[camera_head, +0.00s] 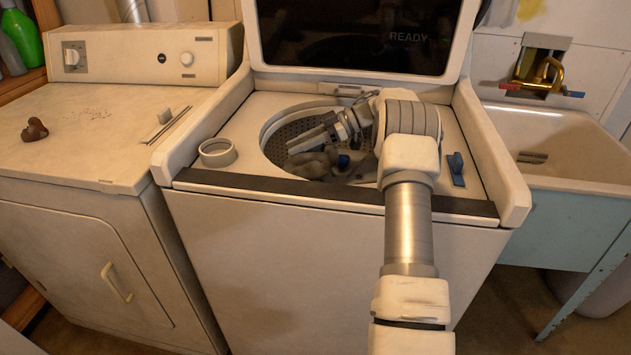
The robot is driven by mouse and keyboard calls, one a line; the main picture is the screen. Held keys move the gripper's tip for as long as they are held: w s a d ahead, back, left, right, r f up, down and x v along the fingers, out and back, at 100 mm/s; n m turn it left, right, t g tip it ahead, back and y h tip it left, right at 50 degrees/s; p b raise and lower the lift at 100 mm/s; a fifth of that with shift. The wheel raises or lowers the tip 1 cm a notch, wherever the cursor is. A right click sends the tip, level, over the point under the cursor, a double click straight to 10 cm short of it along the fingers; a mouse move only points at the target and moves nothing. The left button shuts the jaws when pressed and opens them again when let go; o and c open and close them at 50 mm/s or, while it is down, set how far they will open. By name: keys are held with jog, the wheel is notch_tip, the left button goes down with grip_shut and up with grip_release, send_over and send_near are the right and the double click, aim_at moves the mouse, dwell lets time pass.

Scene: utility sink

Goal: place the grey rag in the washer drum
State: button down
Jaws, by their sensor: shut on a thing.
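The top-loading washer (330,245) stands in the middle with its lid raised. Its round drum (283,132) is open at the top and has a perforated metal wall. My gripper (308,152) reaches over the drum opening from the right and is shut on the grey rag (312,164). The rag hangs bunched at the opening, below the fingers. I cannot tell how deep it sits in the drum. A small blue thing (343,161) shows beside the rag. My wrist and arm hide the right part of the opening.
A grey ring (217,152) and a blue clip (456,166) sit on the washer top. A utility sink (560,150) is at the right.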

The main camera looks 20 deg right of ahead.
notch_tip(320, 180, down, 8)
jog(key=shift+b, duration=1.25)
jog(key=shift+f, duration=0.1)
jog(key=c, duration=0.6)
grip_release()
jog(key=shift+f, duration=0.1)
jog(key=shift+c, duration=0.2)
